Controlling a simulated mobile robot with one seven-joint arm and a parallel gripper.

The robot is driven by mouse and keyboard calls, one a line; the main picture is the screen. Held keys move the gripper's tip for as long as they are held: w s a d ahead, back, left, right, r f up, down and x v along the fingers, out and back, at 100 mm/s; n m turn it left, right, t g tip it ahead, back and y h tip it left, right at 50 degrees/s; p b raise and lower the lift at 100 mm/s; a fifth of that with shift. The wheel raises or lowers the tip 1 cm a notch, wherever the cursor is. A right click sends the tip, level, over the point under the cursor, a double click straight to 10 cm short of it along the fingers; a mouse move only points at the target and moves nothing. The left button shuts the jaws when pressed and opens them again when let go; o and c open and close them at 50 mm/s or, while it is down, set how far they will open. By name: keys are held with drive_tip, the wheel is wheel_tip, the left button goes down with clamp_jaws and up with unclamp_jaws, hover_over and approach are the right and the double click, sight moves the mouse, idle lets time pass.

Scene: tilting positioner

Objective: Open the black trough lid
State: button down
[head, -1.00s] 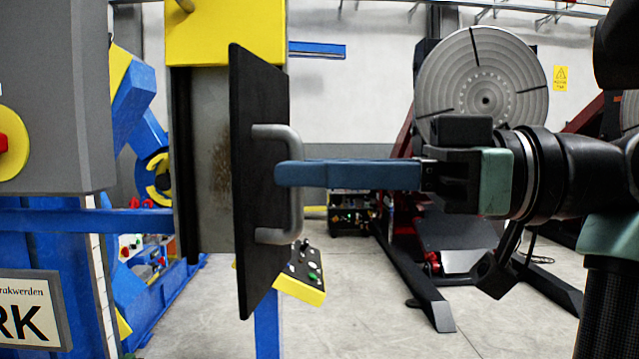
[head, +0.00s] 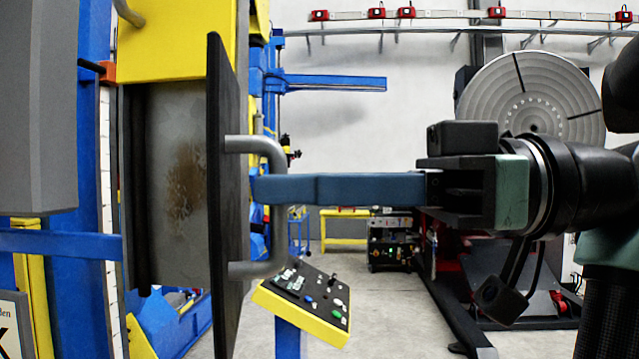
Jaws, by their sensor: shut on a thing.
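The black trough lid (head: 222,290) stands ajar in the head view, seen nearly edge-on left of the middle. A grey U-shaped handle (head: 262,268) sticks out from its right face. Behind the lid shows the trough's grey inside (head: 180,190), with a brown rusty stain. My gripper (head: 268,189) comes in from the right with long blue fingers. It is shut on the handle's upright bar, and the fingertips reach through toward the lid. The second finger is hidden behind the near one.
A yellow control panel (head: 305,300) on a blue post stands just below and right of the handle. A grey cabinet (head: 40,110) is close at the left. A round slotted positioner plate (head: 530,95) is at the back right. Open floor (head: 400,320) lies in the middle.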

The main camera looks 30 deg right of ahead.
drive_tip(key=shift+w+r, duration=0.15)
drive_tip(key=shift+w, duration=0.15)
drive_tip(key=c, duration=1.2)
unclamp_jaws()
drive_tip(key=shift+w, duration=0.1)
drive_tip(key=o, duration=0.3)
drive_tip(key=shift+w+f, duration=0.3)
drive_tip(key=shift+w, duration=0.25)
drive_tip(key=shift+s+r, duration=0.1)
drive_tip(key=shift+s, duration=0.25)
drive_tip(key=shift+d, duration=0.3)
drive_tip(key=p+v, duration=0.2)
drive_tip(key=v, duration=1)
drive_tip(key=shift+s+p, duration=0.35)
